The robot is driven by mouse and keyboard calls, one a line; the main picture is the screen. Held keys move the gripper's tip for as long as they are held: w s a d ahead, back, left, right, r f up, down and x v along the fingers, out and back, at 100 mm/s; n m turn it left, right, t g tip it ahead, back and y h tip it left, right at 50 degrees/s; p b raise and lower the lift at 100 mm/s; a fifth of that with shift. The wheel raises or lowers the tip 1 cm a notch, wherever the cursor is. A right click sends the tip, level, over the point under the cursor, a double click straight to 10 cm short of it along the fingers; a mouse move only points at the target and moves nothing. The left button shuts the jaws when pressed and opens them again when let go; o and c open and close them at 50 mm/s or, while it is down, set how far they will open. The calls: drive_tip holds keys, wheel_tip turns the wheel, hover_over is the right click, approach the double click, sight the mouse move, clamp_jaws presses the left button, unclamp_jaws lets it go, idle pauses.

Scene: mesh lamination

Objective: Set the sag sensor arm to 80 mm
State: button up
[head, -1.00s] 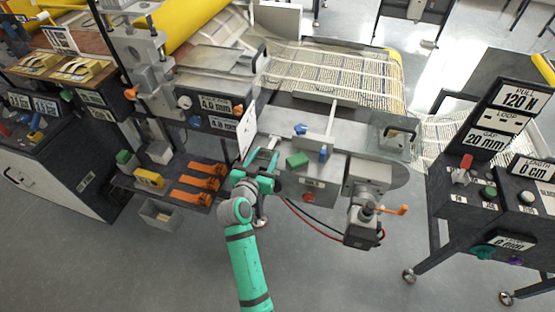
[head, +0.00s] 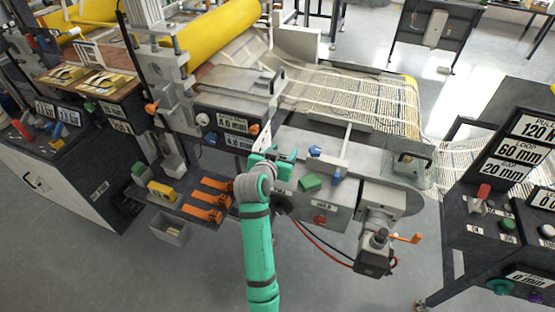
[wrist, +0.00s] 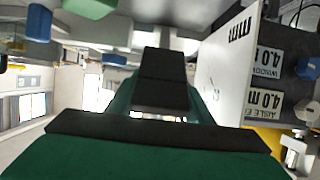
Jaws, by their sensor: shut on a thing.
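My gripper (head: 274,158) is at the front of the machine, beside a thin white upright plate (head: 263,138). In the wrist view my gripper (wrist: 160,112) has its dark jaws closed on a part that they mostly hide, seemingly the sag sensor arm. The white plate (wrist: 222,68) stands close on the right there, with "mm" lettering upside down. The readout board (head: 522,150) at the right shows pull 120 N, loop 60 mm and gap 20 mm.
A green block (head: 310,182) and blue knobs (head: 315,151) are on the grey deck right of my gripper. Orange clamps (head: 211,199) lie on the shelf to the left. A motor with an orange handle (head: 405,238) juts out at the right front.

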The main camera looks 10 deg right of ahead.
drive_tip(key=shift+w+d+r, duration=0.25)
drive_tip(key=shift+w, duration=0.25)
drive_tip(key=shift+f, duration=0.4)
idle(0.8)
drive_tip(key=o, duration=1.5)
drive_tip(key=shift+r, duration=0.15)
drive_tip(key=shift+r, duration=0.1)
drive_tip(key=shift+s+a+r, duration=0.15)
drive_tip(key=shift+s+r, duration=0.05)
drive_tip(key=shift+s, duration=0.1)
drive_tip(key=v, duration=1)
